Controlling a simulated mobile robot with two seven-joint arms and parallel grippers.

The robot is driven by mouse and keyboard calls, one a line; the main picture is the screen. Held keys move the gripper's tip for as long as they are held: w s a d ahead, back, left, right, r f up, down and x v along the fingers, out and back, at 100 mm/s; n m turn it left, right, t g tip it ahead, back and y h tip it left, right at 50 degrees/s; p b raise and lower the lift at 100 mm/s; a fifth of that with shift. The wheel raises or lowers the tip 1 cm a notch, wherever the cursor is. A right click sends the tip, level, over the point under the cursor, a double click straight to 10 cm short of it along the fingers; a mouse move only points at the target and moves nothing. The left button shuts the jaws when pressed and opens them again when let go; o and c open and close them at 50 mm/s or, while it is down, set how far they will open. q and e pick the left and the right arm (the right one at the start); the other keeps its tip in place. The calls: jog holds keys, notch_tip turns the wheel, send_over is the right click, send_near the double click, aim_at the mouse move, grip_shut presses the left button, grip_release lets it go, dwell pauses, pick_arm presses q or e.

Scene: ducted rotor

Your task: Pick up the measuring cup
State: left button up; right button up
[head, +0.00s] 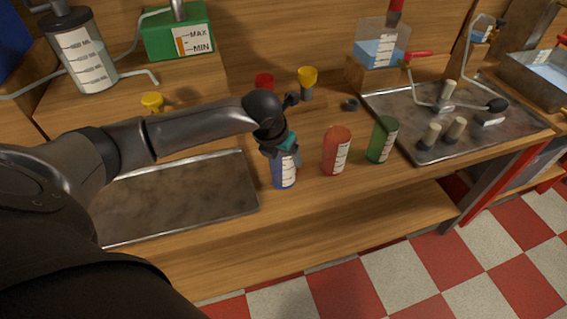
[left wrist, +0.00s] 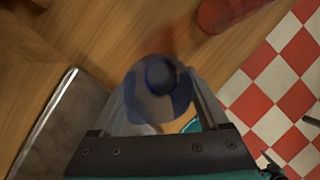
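A blue measuring cup (head: 284,172) with a white scale label stands upright on the wooden bench, to the right of a metal tray. My left gripper (head: 283,150) is at the top of this cup, pointing down and hiding its upper part. In the left wrist view, the cup (left wrist: 158,88) is seen from above between the two spread fingers (left wrist: 160,85). The fingers are close to its sides, but I cannot tell whether they touch it. My right gripper is not in view.
A red cup (head: 336,150) and a green cup (head: 382,139) stand to the right. The metal tray (head: 185,202) lies left. Yellow and red knobs are behind the gripper. A second tray (head: 425,150) holds weights and a metal frame. The bench's front edge is close to the cups.

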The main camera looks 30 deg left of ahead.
pick_arm(q)
jog(key=c, duration=0.9)
jog(key=shift+r, duration=0.1)
notch_tip(320, 180, up, 20)
jog(key=shift+f+p, duration=0.1)
jog(key=shift+p, duration=1)
